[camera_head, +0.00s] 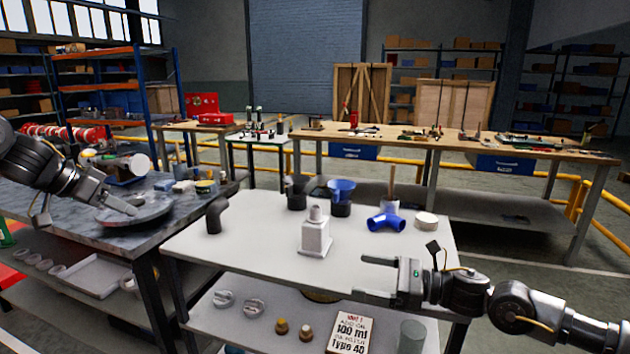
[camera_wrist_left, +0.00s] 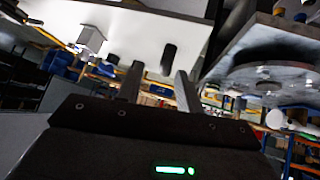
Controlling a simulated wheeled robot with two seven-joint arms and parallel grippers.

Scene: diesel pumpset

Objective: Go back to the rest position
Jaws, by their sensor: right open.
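My left gripper (camera_head: 125,206) is over the dark workbench at the left, above or near a round grey metal disc (camera_head: 150,212). In the left wrist view its two fingers (camera_wrist_left: 158,82) stand apart with nothing between them. The round disc also shows there (camera_wrist_left: 270,78), to the right of the fingers. My right gripper (camera_head: 366,276) is over the front right part of the white table (camera_head: 260,240). Its fingers are spread and empty, pointing left.
The white table holds a white bottle-like block (camera_head: 315,238), a black elbow pipe (camera_head: 216,215), a blue pipe fitting (camera_head: 386,222), a blue funnel (camera_head: 341,189) and a round white lid (camera_head: 426,220). A sign (camera_head: 349,333) stands on the shelf below. Its front middle is clear.

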